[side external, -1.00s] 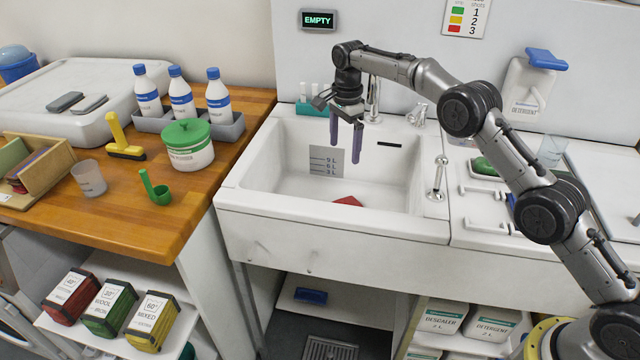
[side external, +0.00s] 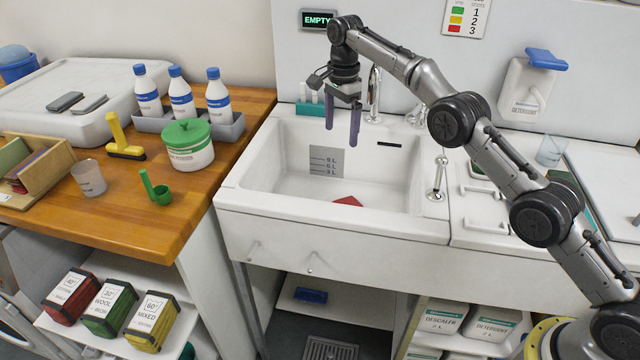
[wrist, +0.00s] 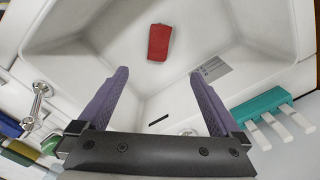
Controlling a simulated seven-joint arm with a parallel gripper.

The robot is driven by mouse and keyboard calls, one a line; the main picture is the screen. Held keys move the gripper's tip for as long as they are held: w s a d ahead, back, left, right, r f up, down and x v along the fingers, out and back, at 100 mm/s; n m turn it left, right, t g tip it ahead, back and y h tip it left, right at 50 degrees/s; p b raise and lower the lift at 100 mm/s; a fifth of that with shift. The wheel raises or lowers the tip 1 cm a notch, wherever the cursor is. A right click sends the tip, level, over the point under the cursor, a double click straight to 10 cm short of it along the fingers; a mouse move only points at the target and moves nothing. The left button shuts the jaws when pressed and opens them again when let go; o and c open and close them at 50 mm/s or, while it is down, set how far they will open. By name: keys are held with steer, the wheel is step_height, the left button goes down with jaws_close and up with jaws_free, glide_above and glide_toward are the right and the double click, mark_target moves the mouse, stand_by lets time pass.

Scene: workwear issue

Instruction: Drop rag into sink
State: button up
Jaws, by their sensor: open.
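A red rag (side external: 347,201) lies on the floor of the white sink (side external: 262,141); in the side view the sink's front wall hides part of it. In the wrist view the whole rag (wrist: 158,42) shows as a small red rectangle, apart from the fingers. My gripper (side external: 342,137) is above the back part of the sink, fingers pointing down, open and empty. In the wrist view my gripper (wrist: 159,84) has its two purple fingers wide apart with nothing between them.
A sign reading EMPTY (side external: 319,19) is on the back wall. A tap (side external: 374,95) stands behind the sink. A teal holder (wrist: 262,103) sits at the rim. Left is a wooden counter (side external: 120,222) with bottles and a green-lidded tub (side external: 188,146). The sink basin is otherwise clear.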

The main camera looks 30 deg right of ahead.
steer(key=s+d+r+n, duration=0.2)
steer(key=s+d+n, duration=0.1)
steer(key=s, duration=0.6)
steer(key=s+d+r+n, duration=0.2)
steer(key=s+d+n, duration=0.1)
steer(key=s, duration=0.7)
steer(key=s+d+r+n, duration=0.2)
steer(key=s+n, duration=0.3)
steer(key=s, duration=0.5)
steer(key=shift+s+d+r, duration=0.15)
steer(key=shift+s+d, duration=0.1)
steer(key=shift+d, duration=0.35)
